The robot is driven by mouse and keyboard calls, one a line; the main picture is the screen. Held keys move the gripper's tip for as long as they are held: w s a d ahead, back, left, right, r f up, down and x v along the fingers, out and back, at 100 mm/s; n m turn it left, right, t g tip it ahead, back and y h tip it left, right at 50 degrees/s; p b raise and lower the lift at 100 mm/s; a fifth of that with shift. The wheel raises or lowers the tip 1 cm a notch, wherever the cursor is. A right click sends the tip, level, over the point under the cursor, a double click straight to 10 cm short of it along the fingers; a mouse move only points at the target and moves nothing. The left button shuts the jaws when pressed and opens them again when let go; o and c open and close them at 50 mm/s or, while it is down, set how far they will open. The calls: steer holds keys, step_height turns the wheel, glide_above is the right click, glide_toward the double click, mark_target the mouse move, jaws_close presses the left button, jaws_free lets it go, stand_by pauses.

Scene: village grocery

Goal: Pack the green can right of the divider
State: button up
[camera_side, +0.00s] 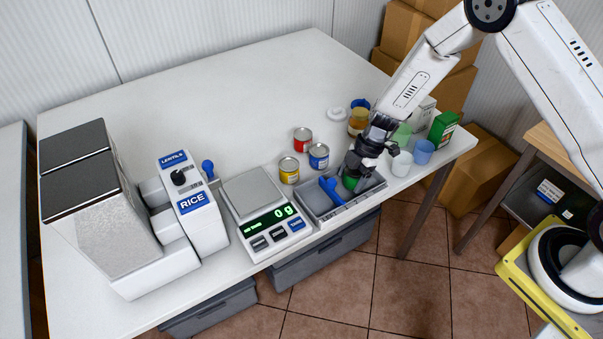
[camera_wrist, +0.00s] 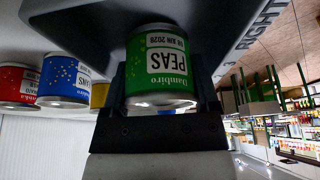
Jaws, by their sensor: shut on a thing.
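My gripper (camera_side: 357,168) is shut on the green can (camera_side: 350,182), over the right part of the grey tray (camera_side: 312,208). In the wrist view the green can (camera_wrist: 160,75) sits between my fingers (camera_wrist: 165,90), its "PEAS" label upside down in the picture. The grey tray (camera_wrist: 75,35) fills the top of that view, with "RIGHT" lettering on its rim.
Red (camera_side: 303,138), blue (camera_side: 319,155) and yellow (camera_side: 289,169) cans stand behind the tray. A scale (camera_side: 262,205) reading 0 g stands left of it. Cups (camera_side: 402,163) and a green box (camera_side: 443,129) stand to the right. The table's back middle is clear.

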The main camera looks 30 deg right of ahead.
mark_target(348, 173)
steer(key=shift+f, duration=0.25)
stand_by(0.6)
steer(key=o, duration=1.3)
steer(key=shift+o, duration=0.2)
steer(key=shift+r, duration=4)
